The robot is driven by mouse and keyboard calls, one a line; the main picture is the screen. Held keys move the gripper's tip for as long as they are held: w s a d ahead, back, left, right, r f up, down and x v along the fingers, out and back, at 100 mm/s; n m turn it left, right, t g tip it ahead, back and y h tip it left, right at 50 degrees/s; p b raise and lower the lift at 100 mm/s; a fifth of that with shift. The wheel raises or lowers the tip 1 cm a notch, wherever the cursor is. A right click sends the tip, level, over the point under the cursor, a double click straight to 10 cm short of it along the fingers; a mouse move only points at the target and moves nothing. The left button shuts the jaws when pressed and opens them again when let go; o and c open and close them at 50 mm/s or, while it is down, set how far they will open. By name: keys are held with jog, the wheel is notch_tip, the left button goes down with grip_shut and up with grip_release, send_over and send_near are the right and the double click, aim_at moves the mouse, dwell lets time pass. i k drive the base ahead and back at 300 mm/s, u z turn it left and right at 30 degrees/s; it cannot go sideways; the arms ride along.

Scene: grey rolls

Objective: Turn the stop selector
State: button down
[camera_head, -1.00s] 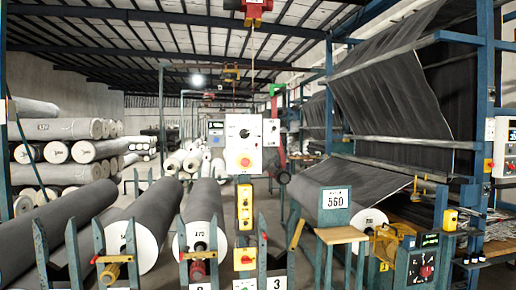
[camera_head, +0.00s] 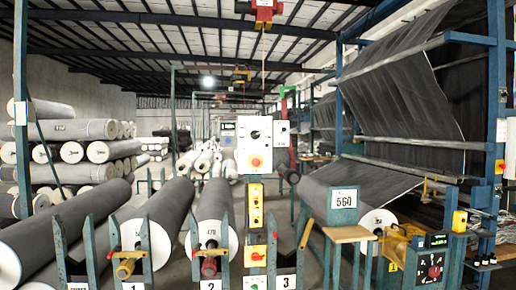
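A white control panel (camera_head: 254,146) faces me near the middle of the view. It carries a dark round knob (camera_head: 254,134) near its top and a red button on a yellow base (camera_head: 256,161) below. No readable label shows which of these is the stop selector, and the knob positions are too small to read. My gripper is not in view.
Grey rolls (camera_head: 210,219) lie in blue stands in front, with numbered plates below. A yellow button box (camera_head: 255,206) hangs under the panel. A roll stand with a 560 sign (camera_head: 343,199) is to the right. Stacked rolls (camera_head: 70,131) fill the left. No clear floor shows in front.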

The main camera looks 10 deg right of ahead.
aim_at(255, 134)
jog(key=u, duration=0.05)
jog(key=i, duration=0.95)
jog(key=z, duration=1.1)
jog(key=k, duration=0.15)
jog(key=u, duration=2.95)
